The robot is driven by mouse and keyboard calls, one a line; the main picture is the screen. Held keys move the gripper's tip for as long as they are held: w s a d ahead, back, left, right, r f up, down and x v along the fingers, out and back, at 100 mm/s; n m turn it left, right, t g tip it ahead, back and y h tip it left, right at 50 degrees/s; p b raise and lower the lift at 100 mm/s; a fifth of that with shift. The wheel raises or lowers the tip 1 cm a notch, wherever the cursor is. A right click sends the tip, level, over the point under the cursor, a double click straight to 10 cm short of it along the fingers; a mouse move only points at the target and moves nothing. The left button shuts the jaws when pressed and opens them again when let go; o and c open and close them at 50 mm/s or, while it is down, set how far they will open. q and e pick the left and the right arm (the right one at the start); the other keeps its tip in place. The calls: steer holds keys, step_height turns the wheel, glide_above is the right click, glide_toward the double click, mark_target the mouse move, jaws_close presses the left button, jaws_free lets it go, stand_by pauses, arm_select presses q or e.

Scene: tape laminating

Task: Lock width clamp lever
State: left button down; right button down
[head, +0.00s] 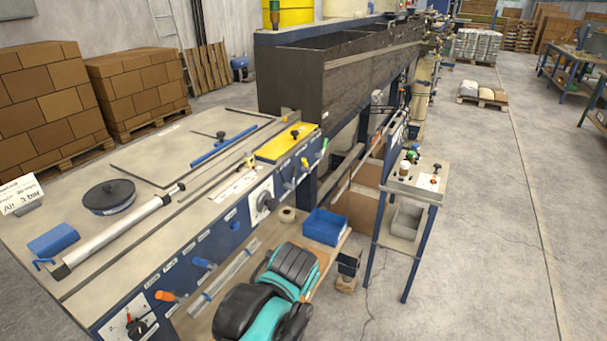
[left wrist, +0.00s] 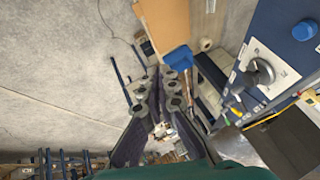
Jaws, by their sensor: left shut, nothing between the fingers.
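I cannot read which lever is the width clamp lever. In the left wrist view my left gripper (left wrist: 174,82) is shut and empty, apart from the panel. The dial (left wrist: 262,72) and a blue knob (left wrist: 303,31) show to its right. My right gripper is not in view.
A blue bin (head: 325,226) and a tape roll (head: 288,214) sit on the lower shelf. The table top holds a metal roller (head: 120,232) and a black disc (head: 109,196).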

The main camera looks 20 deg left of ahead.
arm_select(q)
steer(key=w+a+r+m+y+p, duration=0.1)
steer(key=w+a+r+m+y, duration=0.15)
steer(key=w, duration=0.65)
steer(key=w+a+r+m+y, duration=0.2)
steer(key=w+a, duration=0.1)
steer(key=w, duration=0.6)
steer(key=w+f+m+t+y+p, duration=0.1)
steer(key=w+m+y, duration=0.3)
steer(key=w, duration=1.3)
steer(key=shift+f+y, duration=0.3)
steer(key=shift+y, duration=0.55)
steer(key=b+x, duration=0.3)
steer(key=x, duration=0.7)
steer(key=s+r, duration=0.1)
steer(key=s+a+r+b, duration=0.1)
steer(key=s, duration=0.1)
steer(key=shift+s, duration=0.15)
steer(key=shift+d+r, duration=0.1)
steer(key=shift+r, duration=0.05)
